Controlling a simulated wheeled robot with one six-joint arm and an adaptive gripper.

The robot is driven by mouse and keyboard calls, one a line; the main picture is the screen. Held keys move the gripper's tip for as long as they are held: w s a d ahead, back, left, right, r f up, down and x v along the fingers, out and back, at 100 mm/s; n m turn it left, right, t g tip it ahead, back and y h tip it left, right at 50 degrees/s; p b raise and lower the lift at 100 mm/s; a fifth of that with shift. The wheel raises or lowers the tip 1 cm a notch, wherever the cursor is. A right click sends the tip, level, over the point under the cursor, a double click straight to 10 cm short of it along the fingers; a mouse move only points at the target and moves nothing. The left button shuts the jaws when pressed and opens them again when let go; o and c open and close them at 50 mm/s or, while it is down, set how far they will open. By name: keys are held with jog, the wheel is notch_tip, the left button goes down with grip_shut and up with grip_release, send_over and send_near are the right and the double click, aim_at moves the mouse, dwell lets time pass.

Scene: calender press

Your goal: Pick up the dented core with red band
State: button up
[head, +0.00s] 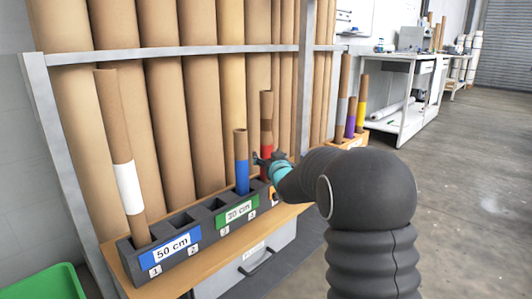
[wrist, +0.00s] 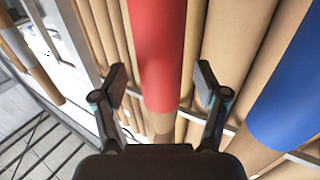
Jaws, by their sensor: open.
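The cardboard core with the red band (head: 266,137) stands upright in the dark slotted rack (head: 180,256), behind my gripper in the head view. A darker brown patch shows above its band; I cannot make out a dent for sure. My gripper (head: 259,160) is open at the height of the band's lower part. In the wrist view the red band (wrist: 157,50) lies between the two spread fingers of my gripper (wrist: 163,82), with a gap on each side. I cannot tell whether the fingertips reach past the core. The core's foot is hidden by my arm in the head view.
A blue-banded core (head: 242,174) stands close to the left of the red one. A white-banded core (head: 129,188) leans slightly at the rack's left end. Tall brown tubes (head: 160,120) fill the frame behind. Purple-banded (head: 351,118) and yellow-banded (head: 361,112) cores stand at the right.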

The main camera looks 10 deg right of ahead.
jog(key=shift+w+a, duration=0.1)
jog(key=shift+w, duration=0.5)
jog(key=c, duration=1.3)
jog(key=shift+r, duration=0.1)
